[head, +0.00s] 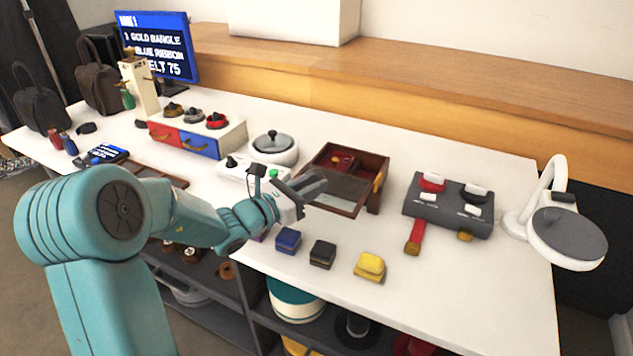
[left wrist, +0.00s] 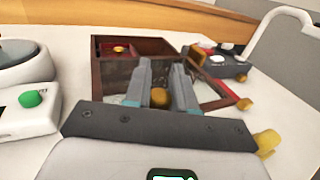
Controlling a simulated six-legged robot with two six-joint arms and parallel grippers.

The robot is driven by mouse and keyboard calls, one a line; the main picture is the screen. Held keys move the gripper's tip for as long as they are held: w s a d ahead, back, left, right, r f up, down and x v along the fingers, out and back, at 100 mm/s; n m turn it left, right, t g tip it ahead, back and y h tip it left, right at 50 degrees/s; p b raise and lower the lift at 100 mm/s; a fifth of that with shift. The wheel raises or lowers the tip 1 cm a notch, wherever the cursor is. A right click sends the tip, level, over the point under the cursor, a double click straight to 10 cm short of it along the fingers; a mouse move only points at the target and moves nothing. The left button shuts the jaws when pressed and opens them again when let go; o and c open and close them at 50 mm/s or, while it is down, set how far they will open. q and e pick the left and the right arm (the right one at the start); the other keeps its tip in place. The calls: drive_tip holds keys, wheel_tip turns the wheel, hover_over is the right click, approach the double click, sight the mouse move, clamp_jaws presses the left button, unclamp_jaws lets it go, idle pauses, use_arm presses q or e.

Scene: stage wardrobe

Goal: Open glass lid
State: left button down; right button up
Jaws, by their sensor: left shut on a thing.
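A dark wooden box (head: 376,165) with a red-lined inside stands on the white table, near its middle. Its glass lid (head: 337,191), a pane in a wooden frame, shows at the front of the box; its exact angle is hard to tell. The back part of the box is uncovered and its red inside shows. My left gripper (head: 318,180) is at the lid's left side. In the left wrist view its fingers (left wrist: 160,84) are shut around a small gold knob (left wrist: 160,97). The fingers hide part of the lid. My right gripper is not in view.
A white round pot (head: 273,150) and a white button box (head: 240,168) stand close left of the box. A grey switch panel (head: 448,208) and a lamp (head: 566,236) are to the right. Blue (head: 288,240), black (head: 322,252) and yellow (head: 370,265) blocks lie in front.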

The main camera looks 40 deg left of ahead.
use_arm(q)
drive_tip(key=shift+s+r, duration=0.1)
drive_tip(key=shift+s, duration=0.1)
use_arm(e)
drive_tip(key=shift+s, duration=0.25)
use_arm(q)
drive_tip(key=c, duration=1)
unclamp_jaws()
drive_tip(key=shift+w, duration=0.1)
drive_tip(key=s+a+p, duration=0.1)
drive_tip(key=s+a, duration=0.1)
drive_tip(key=s, duration=1.4)
drive_tip(key=shift+a, duration=0.2)
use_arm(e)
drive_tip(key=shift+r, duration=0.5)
use_arm(q)
drive_tip(key=shift+s, duration=0.15)
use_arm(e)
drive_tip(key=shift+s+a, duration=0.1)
